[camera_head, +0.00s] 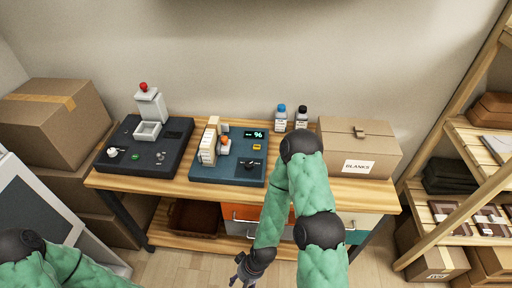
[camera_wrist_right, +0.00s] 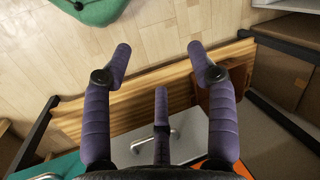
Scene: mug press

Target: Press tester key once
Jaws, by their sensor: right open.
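A dark blue device (camera_head: 205,176) with a green lit display reading 96 (camera_head: 256,134) sits mid-bench. It has a small yellow key (camera_head: 257,147), a black knob (camera_head: 249,165) and an upright white and tan part with an orange piece. A black device (camera_head: 112,164) stands to its left, with a red-topped grey press (camera_head: 150,104), a white knob and a small green button. Which one is the tester is not labelled legibly. My right gripper (camera_head: 243,270) is low in front of the bench, away from both devices. Its purple fingers (camera_wrist_right: 159,50) are spread and empty. My left gripper is out of view.
The wooden bench (camera_head: 180,189) has drawers below. A cardboard box marked BLANKS (camera_head: 380,150) and two bottles, blue-capped (camera_head: 281,118) and black-capped (camera_head: 301,118), stand right of the devices. Stacked boxes (camera_head: 55,120) are left, shelving (camera_head: 460,205) right. My right arm partly covers the bench's right side.

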